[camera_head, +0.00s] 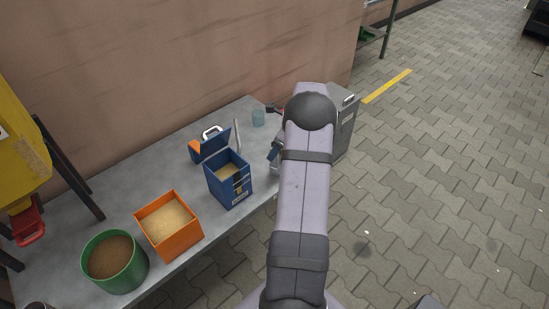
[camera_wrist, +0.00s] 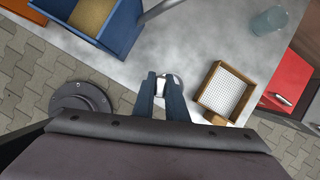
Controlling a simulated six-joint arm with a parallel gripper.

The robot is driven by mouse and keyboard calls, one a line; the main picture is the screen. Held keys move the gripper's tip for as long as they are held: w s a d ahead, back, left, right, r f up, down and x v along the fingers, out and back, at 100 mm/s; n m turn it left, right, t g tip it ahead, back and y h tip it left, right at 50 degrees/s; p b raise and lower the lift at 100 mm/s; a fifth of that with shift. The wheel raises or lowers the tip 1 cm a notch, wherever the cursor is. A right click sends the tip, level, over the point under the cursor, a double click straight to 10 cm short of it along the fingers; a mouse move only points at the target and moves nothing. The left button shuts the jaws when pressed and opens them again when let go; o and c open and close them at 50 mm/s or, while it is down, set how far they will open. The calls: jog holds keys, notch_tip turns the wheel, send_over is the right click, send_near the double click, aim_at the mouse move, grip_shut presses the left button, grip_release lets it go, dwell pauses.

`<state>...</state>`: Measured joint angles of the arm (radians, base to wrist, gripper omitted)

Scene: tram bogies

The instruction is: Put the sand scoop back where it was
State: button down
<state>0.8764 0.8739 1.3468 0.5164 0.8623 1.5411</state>
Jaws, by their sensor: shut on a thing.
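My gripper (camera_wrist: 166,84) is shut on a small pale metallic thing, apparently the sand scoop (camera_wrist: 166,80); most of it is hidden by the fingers. Below it is the grey table top (camera_wrist: 205,40); I cannot tell whether the scoop touches it. In the head view my gripper (camera_head: 275,152) shows only partly beside my arm, right of the blue sand box (camera_head: 240,193). The blue box also shows at the upper left of the wrist view (camera_wrist: 128,32). The scoop cannot be made out in the head view.
A wooden-framed sieve (camera_wrist: 204,94) lies right of my gripper. A glass (camera_head: 258,118), a grey rod (camera_head: 238,136) and a blue-orange case (camera_head: 196,150) stand behind. An orange sand box (camera_head: 178,246) and a green bucket (camera_head: 118,280) stand front left. A grey cabinet (camera_head: 347,118) is at right.

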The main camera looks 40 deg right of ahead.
aim_at(274, 167)
jog(key=shift+f, duration=1.45)
jog(key=shift+f, duration=0.2)
jog(key=c, duration=1.8)
grip_release()
jog(key=shift+o, duration=0.2)
jog(key=shift+r, duration=0.1)
jog(key=v, duration=1.2)
